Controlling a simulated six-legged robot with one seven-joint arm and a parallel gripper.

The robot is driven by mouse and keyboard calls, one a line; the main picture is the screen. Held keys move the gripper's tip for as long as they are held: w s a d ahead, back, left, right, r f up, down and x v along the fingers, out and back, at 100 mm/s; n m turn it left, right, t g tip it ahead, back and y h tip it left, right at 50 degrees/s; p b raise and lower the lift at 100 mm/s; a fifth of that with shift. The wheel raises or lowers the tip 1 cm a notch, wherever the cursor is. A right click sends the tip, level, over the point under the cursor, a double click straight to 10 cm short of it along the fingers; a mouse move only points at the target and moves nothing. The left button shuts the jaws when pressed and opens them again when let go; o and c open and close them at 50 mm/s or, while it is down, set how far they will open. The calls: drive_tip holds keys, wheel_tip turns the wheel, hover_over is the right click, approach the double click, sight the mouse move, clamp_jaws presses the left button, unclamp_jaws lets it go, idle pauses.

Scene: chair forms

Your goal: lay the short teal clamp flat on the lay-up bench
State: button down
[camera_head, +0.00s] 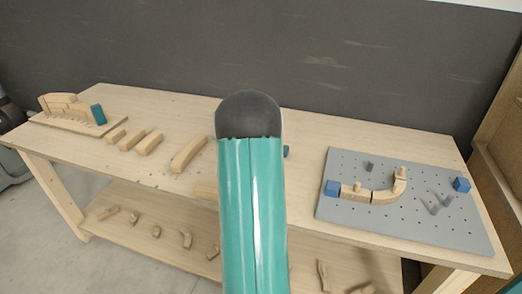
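The lay-up bench (312,133) is a pale wooden table with a lower shelf, seen from above. A teal block (98,115) stands at the right end of a wooden form on a board at the bench's left end. A small teal piece (286,151) shows just right of my arm, mostly hidden behind it. I cannot tell which of the two is the short teal clamp. My teal arm link with a dark rounded end fills the middle of the view. My gripper is not seen.
A grey pegboard (420,233) on the right holds a curved wooden piece (388,189), blue blocks (461,184) and grey pegs. Several loose wooden pieces (148,142) lie left of my arm. More wooden pieces lie on the lower shelf (140,222). A dark wall stands behind.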

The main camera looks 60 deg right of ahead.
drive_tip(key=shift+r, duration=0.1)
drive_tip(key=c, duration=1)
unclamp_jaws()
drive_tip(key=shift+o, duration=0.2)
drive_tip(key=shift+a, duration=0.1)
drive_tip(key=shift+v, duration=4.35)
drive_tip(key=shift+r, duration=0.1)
